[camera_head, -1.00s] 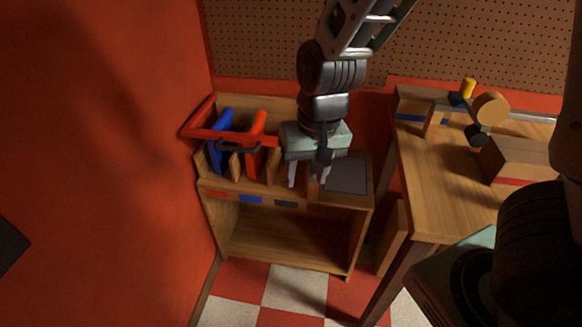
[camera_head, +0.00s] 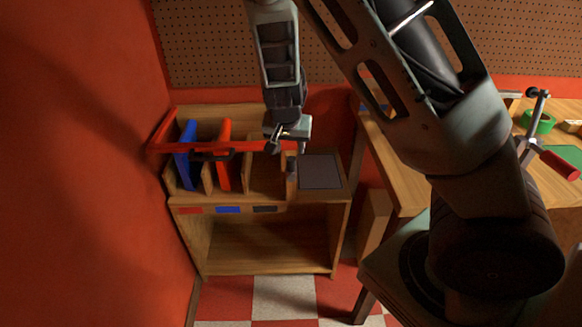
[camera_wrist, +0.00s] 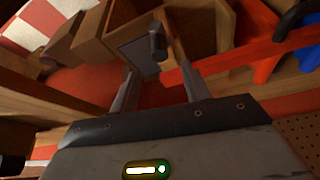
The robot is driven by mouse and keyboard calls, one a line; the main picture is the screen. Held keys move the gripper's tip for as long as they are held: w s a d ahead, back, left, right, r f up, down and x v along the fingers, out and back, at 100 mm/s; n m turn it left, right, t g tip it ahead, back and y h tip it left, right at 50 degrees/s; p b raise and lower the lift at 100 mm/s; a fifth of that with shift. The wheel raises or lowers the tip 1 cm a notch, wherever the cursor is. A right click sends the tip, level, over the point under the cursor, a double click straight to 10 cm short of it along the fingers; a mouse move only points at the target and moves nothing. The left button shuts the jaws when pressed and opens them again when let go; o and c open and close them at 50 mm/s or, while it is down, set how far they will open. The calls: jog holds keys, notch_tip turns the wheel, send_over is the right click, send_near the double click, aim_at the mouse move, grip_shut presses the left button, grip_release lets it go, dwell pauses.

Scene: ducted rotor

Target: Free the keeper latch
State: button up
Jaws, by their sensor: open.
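A small dark post with a rounded knob (camera_head: 291,172), likely the keeper latch, stands near the bar's right end; in the wrist view the dark knob (camera_wrist: 157,42) appears between my fingertips. My gripper (camera_head: 287,146) is open over that end; in the wrist view (camera_wrist: 153,62) its fingers are spread, with nothing clearly held. I cannot tell whether a finger touches the bar or knob.
A blue panel (camera_head: 186,160) and a red-orange panel (camera_head: 224,165) stand in the rack's slots behind the bar. A flat grey pad (camera_head: 320,172) is right of the knob. A wooden workbench (camera_head: 393,150) stands at the right, partly hidden by my arm.

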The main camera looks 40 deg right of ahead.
aim_at(292, 163)
jog(key=b+x, duration=0.1)
jog(key=x, duration=0.9)
jog(key=shift+b, duration=0.3)
grip_shut()
